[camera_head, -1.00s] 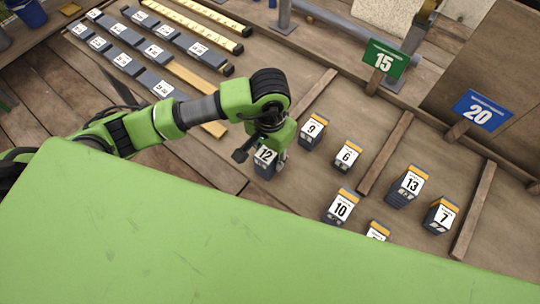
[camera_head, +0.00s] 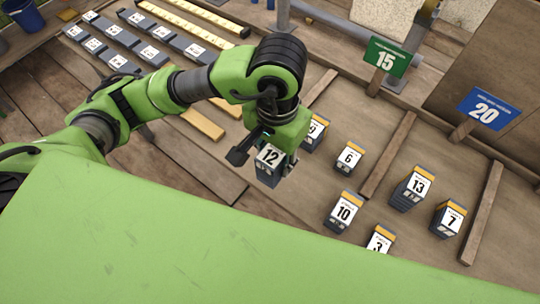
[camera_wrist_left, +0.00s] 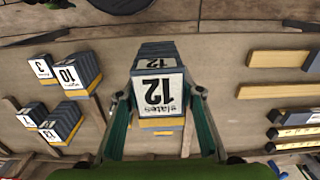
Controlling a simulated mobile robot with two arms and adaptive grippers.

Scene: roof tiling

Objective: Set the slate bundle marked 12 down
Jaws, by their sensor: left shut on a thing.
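The slate bundle marked 12 (camera_head: 269,161) is a dark block with a white label, held in my left gripper (camera_head: 265,150). In the left wrist view the bundle (camera_wrist_left: 158,92) shows its label upside down, between the two fingers of the left gripper (camera_wrist_left: 160,105). In the head view the bundle is in front of the bundle marked 9 (camera_head: 314,130) and partly hides it. Whether its underside touches anything cannot be told. My right gripper does not show.
Bundles marked 6 (camera_head: 349,157), 10 (camera_head: 343,211), 13 (camera_head: 411,189), 7 (camera_head: 448,219) and 3 (camera_head: 380,239) stand on the boards between wooden strips. Sign 15 (camera_head: 387,58) and sign 20 (camera_head: 483,109) stand behind. Rows of slates (camera_head: 160,57) lie at upper left.

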